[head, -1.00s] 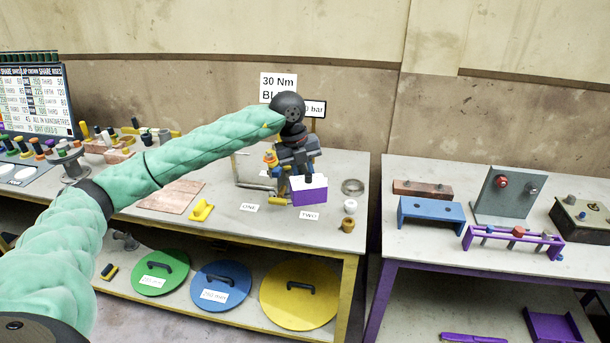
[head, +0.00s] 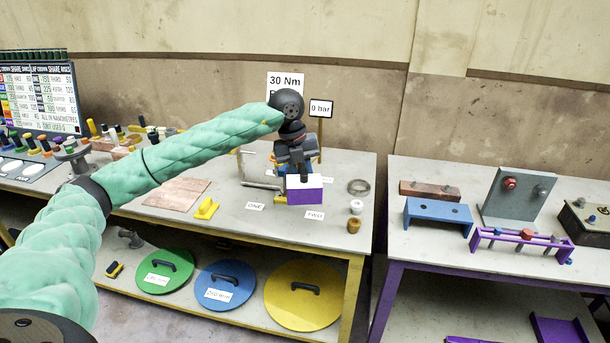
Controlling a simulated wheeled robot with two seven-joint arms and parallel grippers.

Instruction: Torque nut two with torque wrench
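My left arm reaches in from the left, and its dark gripper (head: 303,178) points down over the middle table, above the white label TWO (head: 315,215). A purple block with a white top (head: 305,196) is right at the fingertips. The fingers overlap it in the picture, so I cannot tell whether they grip it or whether they are open. The label ONE (head: 255,206) lies to the left. Nut two and the torque wrench cannot be made out; the gripper hides what is behind it. My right gripper is not in view.
A thin metal frame (head: 245,168) stands left of the gripper. A "30 Nm" sign (head: 285,80) and a "0 bar" sign (head: 321,109) stand behind. A ring (head: 358,186) and small white (head: 356,206) and brown (head: 353,226) pieces lie to the right. A second table (head: 410,245) holds brackets.

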